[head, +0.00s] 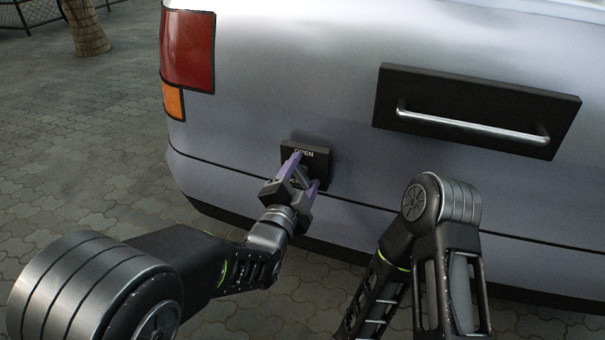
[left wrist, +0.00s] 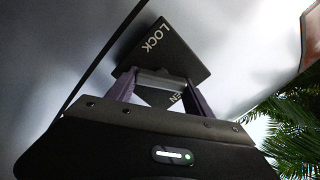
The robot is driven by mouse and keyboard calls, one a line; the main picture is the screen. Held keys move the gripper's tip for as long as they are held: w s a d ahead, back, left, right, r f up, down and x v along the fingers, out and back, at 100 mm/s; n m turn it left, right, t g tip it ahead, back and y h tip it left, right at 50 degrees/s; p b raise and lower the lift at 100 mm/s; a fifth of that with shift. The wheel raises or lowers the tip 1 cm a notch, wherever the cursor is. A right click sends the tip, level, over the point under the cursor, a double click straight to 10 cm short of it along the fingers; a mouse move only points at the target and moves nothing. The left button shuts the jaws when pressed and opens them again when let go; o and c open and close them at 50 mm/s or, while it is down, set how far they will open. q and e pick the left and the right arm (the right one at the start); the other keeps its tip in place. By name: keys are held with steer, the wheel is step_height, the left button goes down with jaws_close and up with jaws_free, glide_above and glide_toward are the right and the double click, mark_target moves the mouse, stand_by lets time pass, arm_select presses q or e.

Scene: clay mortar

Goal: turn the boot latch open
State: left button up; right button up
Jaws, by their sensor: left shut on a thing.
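In the left wrist view the plate (left wrist: 178,52) shows the word LOCK, and part of a second word ending in EN lies between my fingers. My left gripper (head: 300,170) has its purple fingers at the plate. In the left wrist view the left gripper (left wrist: 163,85) is shut on the latch's grey handle (left wrist: 158,84), which spans between the fingers. The fingers hide much of the handle in the head view. My right gripper is out of view.
A black panel with a silver bar handle (head: 470,125) is at the upper right of the car's rear. A red tail light (head: 188,50) is at the left corner. The paved ground (head: 80,150) left of the car is clear. Palm leaves (left wrist: 285,130) show at lower right.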

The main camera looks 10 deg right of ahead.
mark_target(302, 179)
arm_select(q)
steer(key=m, duration=0.6)
steer(key=shift+f, duration=0.2)
steer(key=shift+m, duration=0.3)
steer(key=o, duration=1.4)
steer(key=shift+c, duration=0.2)
steer(key=shift+p, duration=0.3)
steer(key=p+v, duration=0.2)
steer(key=v, duration=0.4)
steer(key=shift+s+a, duration=0.15)
steer(key=shift+s, duration=0.2)
steer(key=shift+s+a, duration=0.3)
steer(key=shift+s, duration=0.1)
